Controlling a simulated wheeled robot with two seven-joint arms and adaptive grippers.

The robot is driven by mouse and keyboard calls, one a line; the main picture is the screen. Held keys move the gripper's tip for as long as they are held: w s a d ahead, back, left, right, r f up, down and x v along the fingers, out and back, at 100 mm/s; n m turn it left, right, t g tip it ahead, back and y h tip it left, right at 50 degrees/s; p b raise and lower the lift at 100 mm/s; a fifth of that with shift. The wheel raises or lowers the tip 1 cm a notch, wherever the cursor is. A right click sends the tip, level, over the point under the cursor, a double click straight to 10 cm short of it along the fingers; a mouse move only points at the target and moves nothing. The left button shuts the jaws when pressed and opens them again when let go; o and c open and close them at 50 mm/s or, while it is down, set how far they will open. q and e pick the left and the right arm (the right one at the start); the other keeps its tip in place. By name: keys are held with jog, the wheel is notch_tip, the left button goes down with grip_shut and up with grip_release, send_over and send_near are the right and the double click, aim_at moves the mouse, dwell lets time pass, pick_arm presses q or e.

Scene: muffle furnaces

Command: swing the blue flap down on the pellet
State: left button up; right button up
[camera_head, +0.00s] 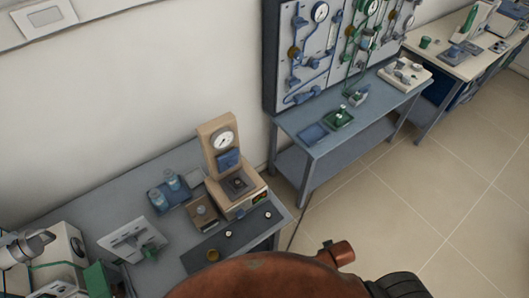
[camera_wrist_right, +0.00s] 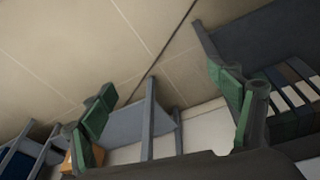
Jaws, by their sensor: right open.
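The beige press-like device (camera_head: 246,199) stands upright on the grey bench in the head view, with a round gauge (camera_head: 222,138) on its column. The blue flap (camera_head: 228,159) is raised against the column, above a dark square plate (camera_head: 230,191). A small spot shows at the middle of the plate; I cannot tell for certain that it is the pellet. My right gripper (camera_wrist_right: 168,108) shows in the right wrist view, with green-padded fingers wide apart and nothing between them. It is away from the flap. My left gripper is out of view.
A blue tray with jars (camera_head: 171,190) and a small brown box (camera_head: 203,212) stand left of the device. A dark mat (camera_head: 205,249) lies in front. My reddish-brown arm covers the bottom of the head view. Open tiled floor (camera_head: 400,205) lies to the right.

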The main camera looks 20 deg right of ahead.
aim_at(229, 156)
jog(key=w+r+t+h, duration=0.15)
jog(key=w+r, duration=0.35)
jog(key=r, duration=0.7)
jog(key=w+a+r+m+t, duration=0.1)
jog(key=w+a+r+t, duration=0.2)
jog(key=w+r, duration=0.4)
jog(key=w+a+r+m+t, duration=0.15)
jog(key=w+r+t, duration=0.3)
jog(key=w, duration=0.45)
jog(key=w+a+r+n+t+y, duration=0.2)
jog(key=w+a+r+y, duration=0.15)
jog(key=a, duration=0.45)
jog(key=w+a+r+n+t+y, duration=0.1)
jog(key=w+a+r+n+y, duration=0.15)
jog(key=a+r, duration=0.35)
jog(key=w+a+r+n+t+y, duration=0.1)
jog(key=w+a+r+t+y, duration=0.15)
jog(key=a, duration=0.65)
jog(key=shift+h, duration=0.4)
jog(key=x, duration=0.7)
jog(key=shift+w+d+r, duration=0.1)
jog(key=shift+w+d, duration=0.1)
jog(key=shift+w, duration=0.05)
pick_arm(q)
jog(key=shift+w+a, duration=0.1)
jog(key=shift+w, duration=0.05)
